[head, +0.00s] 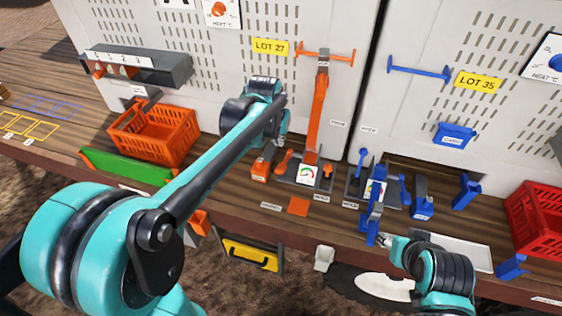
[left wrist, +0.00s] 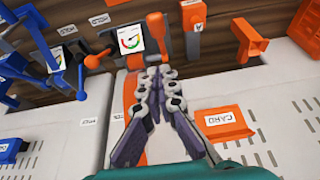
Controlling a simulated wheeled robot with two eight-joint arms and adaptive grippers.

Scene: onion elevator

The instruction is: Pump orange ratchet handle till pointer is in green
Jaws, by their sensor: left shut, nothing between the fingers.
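The orange station has a white gauge (head: 307,173) with a coloured arc, which also shows in the left wrist view (left wrist: 130,39). Its pointer is too small to read surely. An orange lever with a rounded end (head: 284,160), seemingly the ratchet handle, stands beside the gauge and shows in the left wrist view (left wrist: 156,24). A smaller orange knob (head: 327,170) sits on the gauge's other side. My left gripper (left wrist: 159,70) is shut and empty, its tips close to the lever; contact cannot be told. My right gripper (head: 384,240) is near the blue station, its jaws unclear.
An orange upright column (head: 316,110) rises behind the gauge. An orange card holder (left wrist: 224,123) is close to my left gripper in the wrist view. A blue lever (head: 374,215) stands by my right gripper. An orange crate (head: 150,140) and red crate (head: 540,215) flank the bench.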

